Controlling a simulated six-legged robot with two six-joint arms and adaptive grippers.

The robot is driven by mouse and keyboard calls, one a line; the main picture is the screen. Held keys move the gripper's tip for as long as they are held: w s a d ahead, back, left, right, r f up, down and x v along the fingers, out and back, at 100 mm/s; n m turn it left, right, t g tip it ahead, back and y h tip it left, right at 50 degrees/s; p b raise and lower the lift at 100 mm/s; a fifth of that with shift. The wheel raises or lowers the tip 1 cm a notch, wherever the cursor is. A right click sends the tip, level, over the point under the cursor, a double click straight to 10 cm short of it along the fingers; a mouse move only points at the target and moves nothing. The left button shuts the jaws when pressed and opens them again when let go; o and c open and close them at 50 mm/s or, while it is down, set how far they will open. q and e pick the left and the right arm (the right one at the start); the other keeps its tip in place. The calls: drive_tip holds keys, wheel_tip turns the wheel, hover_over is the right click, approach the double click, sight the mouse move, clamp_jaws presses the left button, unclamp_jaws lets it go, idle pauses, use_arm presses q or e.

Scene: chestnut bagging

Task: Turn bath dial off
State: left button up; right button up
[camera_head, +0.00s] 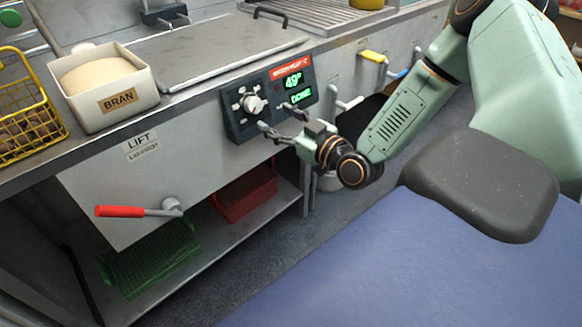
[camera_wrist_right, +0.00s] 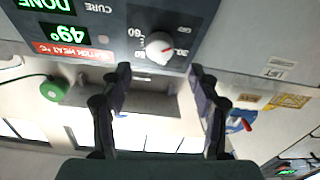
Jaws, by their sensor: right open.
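The bath dial (camera_head: 253,104) is a round white knob on a dark control panel (camera_head: 235,127) on the front of the steel counter. In the right wrist view the dial lies just beyond the gap between the fingertips (camera_wrist_right: 160,73); I see no contact. The panel's display (camera_head: 294,84) reads 49° and DONE in green. My left gripper is not in view.
A red-handled lever (camera_head: 125,211) sticks out at the lower left. A white BRAN bin (camera_head: 118,120) and a yellow wire basket (camera_head: 28,140) stand on the counter. A red crate (camera_head: 245,195) and a green crate (camera_head: 150,265) sit below. A pale handle (camera_head: 345,104) juts out right of the panel.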

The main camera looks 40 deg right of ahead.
drive_tip(key=s+a+f+m+g+y+p, duration=0.1)
drive_tip(key=s+a+f+g+p, duration=0.5)
drive_tip(key=a, duration=0.4)
drive_tip(key=s+a+f+g+p, duration=0.2)
drive_tip(key=s+g, duration=0.2)
drive_tip(key=s, duration=0.3)
drive_tip(key=s+a+f+m+g+h+p, duration=0.1)
drive_tip(key=s+a+f+g+p, duration=0.1)
drive_tip(key=s, duration=0.6)
drive_tip(key=shift+s+f+m+g, duration=0.25)
drive_tip(key=shift+f+g, duration=0.25)
drive_tip(key=shift+g, duration=0.4)
drive_tip(key=shift+w+a+f, duration=0.1)
